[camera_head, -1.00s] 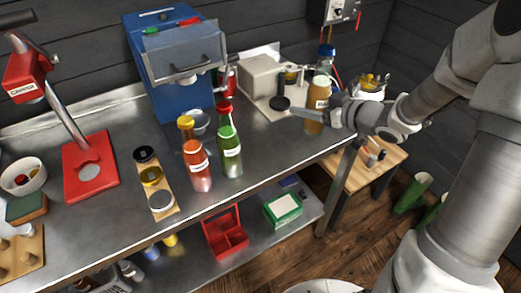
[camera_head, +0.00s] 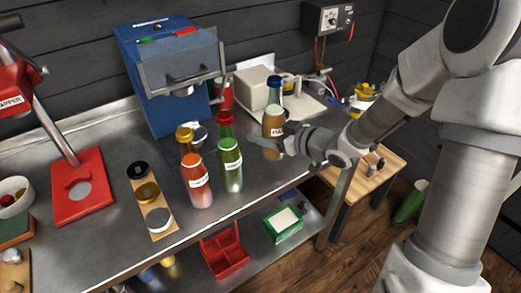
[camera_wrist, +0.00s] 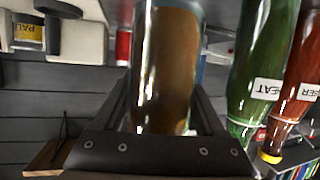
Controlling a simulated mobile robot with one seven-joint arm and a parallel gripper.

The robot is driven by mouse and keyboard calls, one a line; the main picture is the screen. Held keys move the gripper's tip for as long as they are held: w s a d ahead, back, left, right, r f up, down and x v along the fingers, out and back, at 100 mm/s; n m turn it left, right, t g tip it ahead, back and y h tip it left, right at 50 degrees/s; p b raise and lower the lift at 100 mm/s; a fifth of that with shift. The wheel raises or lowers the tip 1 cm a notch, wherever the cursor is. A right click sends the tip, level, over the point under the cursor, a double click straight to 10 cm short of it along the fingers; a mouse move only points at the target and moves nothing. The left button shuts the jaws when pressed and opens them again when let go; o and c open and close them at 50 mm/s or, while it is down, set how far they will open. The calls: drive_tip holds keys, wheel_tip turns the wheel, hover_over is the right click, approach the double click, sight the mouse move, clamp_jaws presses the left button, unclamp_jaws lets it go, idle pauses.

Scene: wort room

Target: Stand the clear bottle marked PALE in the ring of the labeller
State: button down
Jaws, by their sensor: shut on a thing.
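A clear bottle with amber-brown contents, a pale label and a blue cap (camera_head: 273,124) is held upright in my gripper (camera_head: 282,146). Its label seems to read PALE, though it is small. The labeller appears to be the cream box on a pale base plate (camera_head: 257,88) at the back right of the bench, behind the bottle. Its ring is partly hidden and I cannot make it out clearly. Whether the bottle touches the bench is unclear.
A green bottle (camera_head: 231,165) and an orange-red bottle (camera_head: 197,183) stand left of the held bottle. A blue machine (camera_head: 172,65) is behind them. A red capper (camera_head: 83,190) and a strip of caps (camera_head: 151,200) are farther left. A wooden side table (camera_head: 378,175) is at right.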

drive_tip(key=shift+a+f+b, duration=0.2)
drive_tip(key=shift+f, duration=0.55)
drive_tip(key=shift+a+f+b, duration=0.15)
drive_tip(key=shift+a+f, duration=0.1)
drive_tip(key=shift+f, duration=0.55)
drive_tip(key=shift+a+f+b, duration=0.2)
drive_tip(key=shift+f, duration=0.65)
drive_tip(key=shift+f, duration=0.15)
unclamp_jaws()
drive_tip(key=shift+r, duration=0.3)
drive_tip(key=p+v, duration=0.2)
drive_tip(key=v, duration=1)
